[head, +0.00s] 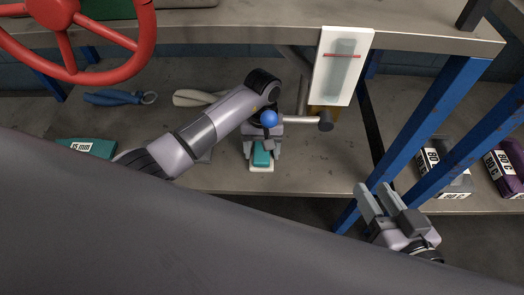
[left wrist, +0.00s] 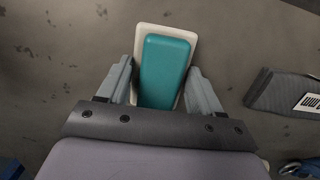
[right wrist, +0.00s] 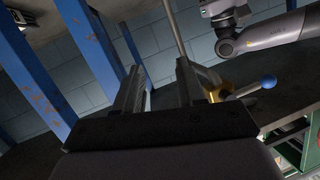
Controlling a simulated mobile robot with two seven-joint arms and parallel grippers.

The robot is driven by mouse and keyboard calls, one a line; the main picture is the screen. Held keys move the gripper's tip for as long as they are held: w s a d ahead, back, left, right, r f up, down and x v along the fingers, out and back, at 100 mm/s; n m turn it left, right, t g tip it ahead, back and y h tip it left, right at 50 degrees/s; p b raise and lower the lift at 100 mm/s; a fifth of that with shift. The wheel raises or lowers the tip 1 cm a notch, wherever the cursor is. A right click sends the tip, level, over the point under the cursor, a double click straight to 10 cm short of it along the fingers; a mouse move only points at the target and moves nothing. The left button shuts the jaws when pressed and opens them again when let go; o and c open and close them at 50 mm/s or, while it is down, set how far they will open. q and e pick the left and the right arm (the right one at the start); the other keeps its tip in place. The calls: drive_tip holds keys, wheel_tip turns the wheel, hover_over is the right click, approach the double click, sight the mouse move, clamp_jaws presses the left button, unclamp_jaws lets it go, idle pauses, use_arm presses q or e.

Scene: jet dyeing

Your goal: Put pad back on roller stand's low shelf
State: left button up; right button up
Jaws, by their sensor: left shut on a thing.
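The pad is a teal block on a white base (head: 262,158). In the left wrist view the pad (left wrist: 165,70) lies between the two fingers, with the grey shelf surface behind it. My left gripper (head: 262,153) is shut on the pad, over the low shelf (head: 215,175). I cannot tell whether the pad's base touches the shelf. My right gripper (head: 378,198) is at the right by the blue legs, its fingers apart and empty. In the right wrist view it (right wrist: 160,85) faces the blue legs and the wall.
A white panel with a red line (head: 343,65) stands above the shelf behind my left gripper. A blue-knobbed lever (head: 269,118) is close to the left wrist. Blue legs (head: 430,130) stand at the right. Boxes (head: 445,165), a teal block (head: 85,148) and tools (head: 115,98) lie around.

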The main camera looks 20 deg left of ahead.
use_arm(q)
drive_tip(key=shift+f, duration=0.1)
drive_tip(key=shift+f, duration=0.15)
drive_tip(key=o, duration=1)
